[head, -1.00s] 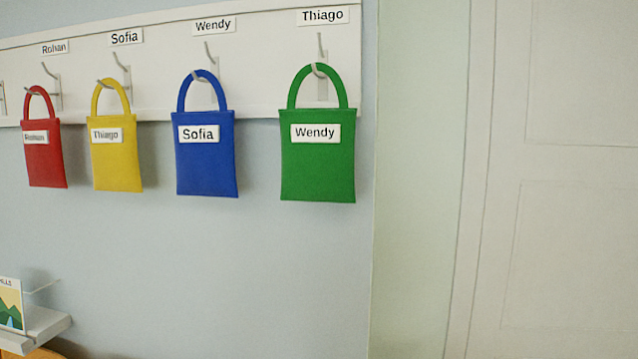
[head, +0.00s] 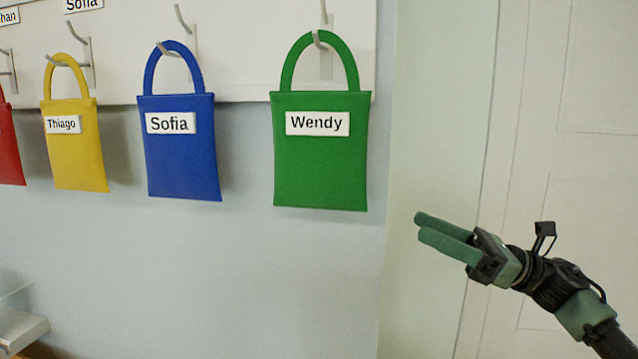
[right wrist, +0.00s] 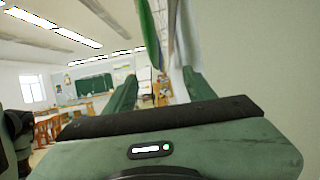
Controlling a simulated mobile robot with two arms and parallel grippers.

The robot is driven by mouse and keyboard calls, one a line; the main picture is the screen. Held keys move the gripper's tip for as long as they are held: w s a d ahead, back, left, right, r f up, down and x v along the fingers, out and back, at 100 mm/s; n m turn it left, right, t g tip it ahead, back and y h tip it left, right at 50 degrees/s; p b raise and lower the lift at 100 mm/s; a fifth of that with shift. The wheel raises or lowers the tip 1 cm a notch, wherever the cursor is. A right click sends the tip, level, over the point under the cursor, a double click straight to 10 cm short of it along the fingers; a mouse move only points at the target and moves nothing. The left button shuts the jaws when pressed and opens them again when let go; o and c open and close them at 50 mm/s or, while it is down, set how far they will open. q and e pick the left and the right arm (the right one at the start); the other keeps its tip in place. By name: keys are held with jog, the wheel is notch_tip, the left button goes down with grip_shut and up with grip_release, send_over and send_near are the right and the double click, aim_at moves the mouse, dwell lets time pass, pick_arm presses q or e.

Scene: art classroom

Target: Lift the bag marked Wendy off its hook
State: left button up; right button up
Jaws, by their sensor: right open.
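The green bag marked Wendy (head: 320,165) hangs by its loop handle from the rightmost hook (head: 317,38) in the head view. My right gripper (head: 432,234) is to the right of the bag and lower than its label, apart from it in the picture. It is open with nothing between its fingers. In the right wrist view its two fingers (right wrist: 158,90) point forward, and part of the green bag (right wrist: 150,35) shows at the top beyond them. My left gripper is in neither view.
A blue bag marked Sofia (head: 178,160), a yellow bag marked Thiago (head: 76,155) and a red bag (head: 9,145) hang to the left on the white hook board (head: 240,60). A pale shelf (head: 20,328) sits at lower left. A pale door (head: 590,180) is at right.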

notch_tip(320, 180, up, 2)
jog(key=a+p, duration=0.2)
jog(key=p, duration=0.5)
send_near(350, 190)
jog(key=w+a+r, duration=0.2)
jog(key=a, duration=0.3)
jog(key=w+a+b, duration=0.1)
jog(key=a, duration=0.2)
jog(key=shift+w+a+r, duration=0.1)
jog(key=shift+r, duration=0.1)
jog(key=shift+a+r, duration=0.2)
jog(key=shift+a, duration=0.15)
jog(key=shift+w, duration=0.1)
grip_shut()
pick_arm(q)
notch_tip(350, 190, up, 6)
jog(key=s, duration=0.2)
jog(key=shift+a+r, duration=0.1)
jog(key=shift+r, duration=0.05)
pick_arm(e)
jog(key=shift+r, duration=0.2)
